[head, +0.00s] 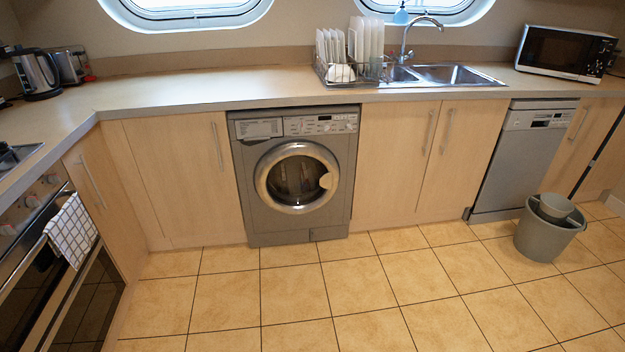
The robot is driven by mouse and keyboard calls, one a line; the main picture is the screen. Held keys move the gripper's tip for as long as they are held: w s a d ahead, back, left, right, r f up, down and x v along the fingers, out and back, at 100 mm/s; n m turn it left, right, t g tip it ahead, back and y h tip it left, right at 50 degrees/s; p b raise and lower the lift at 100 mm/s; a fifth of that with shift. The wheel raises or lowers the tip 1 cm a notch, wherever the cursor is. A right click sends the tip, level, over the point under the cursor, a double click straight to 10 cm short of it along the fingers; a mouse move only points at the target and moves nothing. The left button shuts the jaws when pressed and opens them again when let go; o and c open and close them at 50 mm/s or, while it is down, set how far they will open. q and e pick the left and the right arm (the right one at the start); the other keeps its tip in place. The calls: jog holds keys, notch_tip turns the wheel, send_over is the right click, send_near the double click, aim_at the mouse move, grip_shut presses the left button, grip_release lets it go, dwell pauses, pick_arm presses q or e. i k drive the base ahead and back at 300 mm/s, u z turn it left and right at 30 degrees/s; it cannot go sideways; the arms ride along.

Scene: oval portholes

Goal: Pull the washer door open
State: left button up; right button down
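The grey washer (340,225) stands under the counter between wooden cupboards, left of the sink. Its round door (260,180) is shut, with a wide metal ring around dark glass. A pale handle area (326,181) sits at the right side of the ring. Something dim shows behind the glass, too unclear to name. The control panel and drawer run along the washer's top. Neither of my grippers is in view.
The tiled floor (300,295) before the washer is clear. An oven (50,270) with a checked towel stands at the left. A grey bucket (545,243) is on the floor at right, before a dishwasher (520,165). A dish rack (350,65) and microwave (563,52) are on the counter.

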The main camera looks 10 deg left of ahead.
aim_at(329, 181)
jog(key=u, duration=0.8)
jog(key=i, duration=0.75)
jog(key=u, duration=0.5)
jog(key=i, duration=1)
jog(key=z, duration=0.55)
